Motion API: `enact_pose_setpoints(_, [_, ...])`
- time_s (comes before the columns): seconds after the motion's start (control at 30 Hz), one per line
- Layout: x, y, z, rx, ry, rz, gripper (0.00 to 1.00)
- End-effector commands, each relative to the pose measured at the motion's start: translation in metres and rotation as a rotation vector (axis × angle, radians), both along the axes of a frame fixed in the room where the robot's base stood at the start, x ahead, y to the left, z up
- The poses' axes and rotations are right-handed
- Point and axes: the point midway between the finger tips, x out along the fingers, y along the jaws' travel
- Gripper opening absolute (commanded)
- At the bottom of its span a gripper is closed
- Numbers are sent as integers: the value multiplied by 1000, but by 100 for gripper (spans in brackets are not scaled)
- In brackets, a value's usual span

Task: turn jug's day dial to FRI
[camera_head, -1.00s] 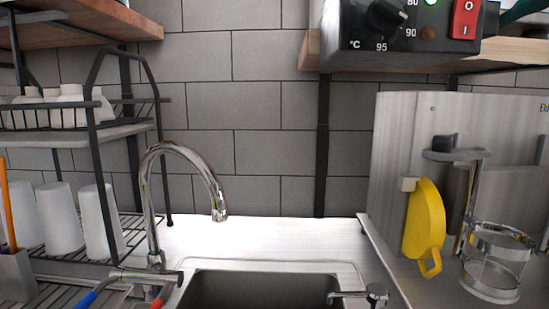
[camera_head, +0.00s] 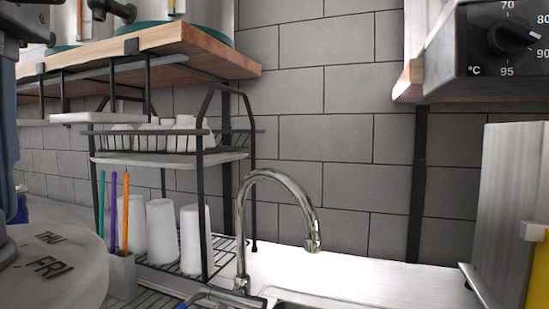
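A white round top with the day words THU and FRI in dark letters, seemingly the jug's day dial (camera_head: 60,262), is at the lower left of the head view, close to the camera. The left and lower parts of it are cut off by the frame. FRI is nearer the camera, and THU is behind it. I cannot tell which day is set, as no pointer shows. A blue-grey upright shape stands at the left edge above the dial; I cannot tell what it is. My gripper is not clearly in view.
A black wire rack (camera_head: 203,195) with white cups stands behind the dial, beside a holder (camera_head: 121,277) of coloured sticks. A chrome faucet (camera_head: 278,178) rises at the centre. A wooden shelf (camera_head: 190,47) hangs above. A control box (camera_head: 497,42) is at the upper right.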

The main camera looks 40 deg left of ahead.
Motion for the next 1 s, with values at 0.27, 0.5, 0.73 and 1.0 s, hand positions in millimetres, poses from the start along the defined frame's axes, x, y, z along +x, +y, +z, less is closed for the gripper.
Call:
enact_pose_setpoints(0.27, [0,0,1,2,0,-17,16])
enact_pose_setpoints(0.5, [0,0,1,2,0,-16,47])
enact_pose_setpoints(0.73, [0,0,0,1,-1,-16,69])
enact_pose_setpoints(1.0, [0,0,1,0,0,-15,70])
